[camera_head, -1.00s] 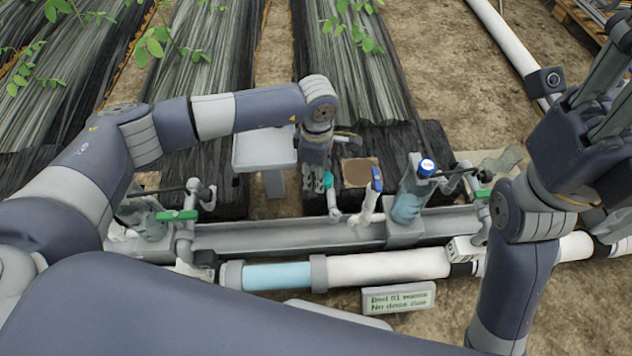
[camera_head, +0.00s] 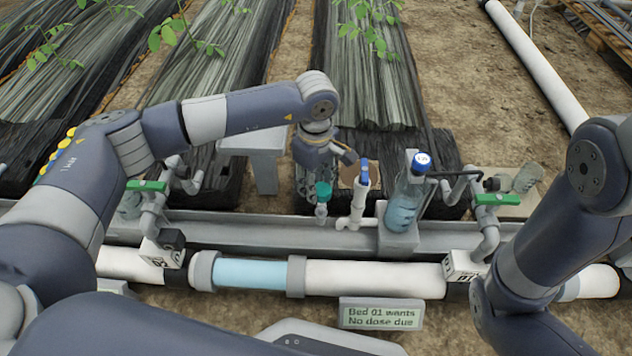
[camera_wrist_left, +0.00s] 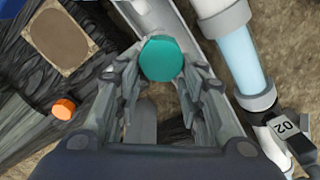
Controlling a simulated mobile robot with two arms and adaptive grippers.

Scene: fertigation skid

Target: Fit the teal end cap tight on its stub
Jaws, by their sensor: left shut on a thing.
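The teal end cap (camera_head: 323,190) shows below my left gripper (camera_head: 316,188), at the top of a short pale stub (camera_head: 321,211) on the grey channel. From here I cannot tell how tightly it sits. In the left wrist view the cap (camera_wrist_left: 166,60) is a round teal face between the tips of my left gripper (camera_wrist_left: 163,72). The gripper is shut on the cap and hides part of its sides. The stub is hidden behind the cap in that view. My right arm comes in at the right, with its gripper outside the picture.
A white pipe with a blue-handled valve (camera_head: 360,195) stands close right of the stub. Beyond it is a clear blue-capped bottle (camera_head: 408,200). Green-handled valves (camera_head: 147,186) flank the channel. A sign (camera_head: 380,314) stands in front. An orange cap (camera_wrist_left: 64,109) shows in the wrist view.

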